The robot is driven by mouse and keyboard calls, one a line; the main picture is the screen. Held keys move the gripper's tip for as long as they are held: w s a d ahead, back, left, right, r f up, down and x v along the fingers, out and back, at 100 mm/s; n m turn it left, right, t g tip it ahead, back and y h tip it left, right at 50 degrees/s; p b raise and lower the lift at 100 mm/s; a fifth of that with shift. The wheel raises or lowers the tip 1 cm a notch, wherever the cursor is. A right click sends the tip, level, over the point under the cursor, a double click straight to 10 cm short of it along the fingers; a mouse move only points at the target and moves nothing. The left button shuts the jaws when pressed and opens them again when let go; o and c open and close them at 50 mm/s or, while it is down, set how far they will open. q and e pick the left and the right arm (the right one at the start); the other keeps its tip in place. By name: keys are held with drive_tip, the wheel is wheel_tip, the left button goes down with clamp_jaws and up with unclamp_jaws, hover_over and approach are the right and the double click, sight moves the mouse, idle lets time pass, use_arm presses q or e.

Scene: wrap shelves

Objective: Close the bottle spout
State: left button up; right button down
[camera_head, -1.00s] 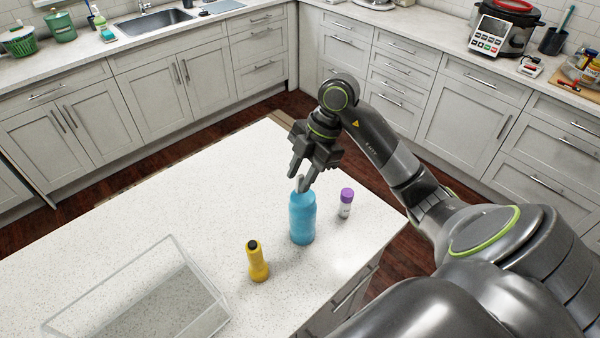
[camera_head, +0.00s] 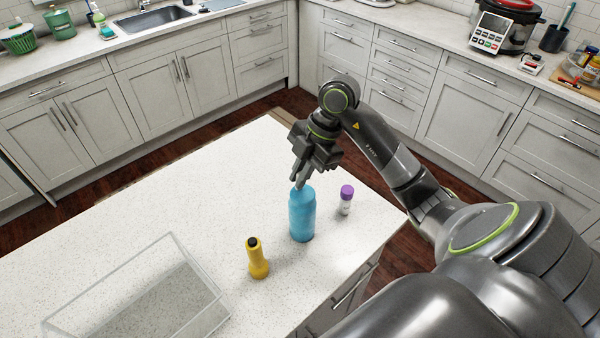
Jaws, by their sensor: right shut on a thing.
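A blue bottle (camera_head: 302,216) stands upright on the white speckled island counter. My right gripper (camera_head: 300,182) is right above it, pointing down, with its fingers close together at the bottle's top. The fingers hide the spout, so I cannot see how it stands. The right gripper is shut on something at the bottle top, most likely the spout. My left gripper is not in view.
A yellow bottle with a black top (camera_head: 258,258) stands left of the blue bottle. A small white bottle with a purple cap (camera_head: 346,200) stands close on its right. A clear open box (camera_head: 140,300) sits at the front left. The counter's back left is clear.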

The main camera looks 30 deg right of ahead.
drive_tip(key=s+t+b, duration=0.1)
drive_tip(key=t+b, duration=0.1)
drive_tip(key=s+f+n+t+b, duration=0.1)
drive_tip(key=t+b, duration=0.1)
drive_tip(key=shift+s+f+t+y+b, duration=0.15)
drive_tip(key=shift+s+t+y+b, duration=0.25)
drive_tip(key=shift+t+b, duration=0.65)
drive_tip(key=c, duration=1.5)
unclamp_jaws()
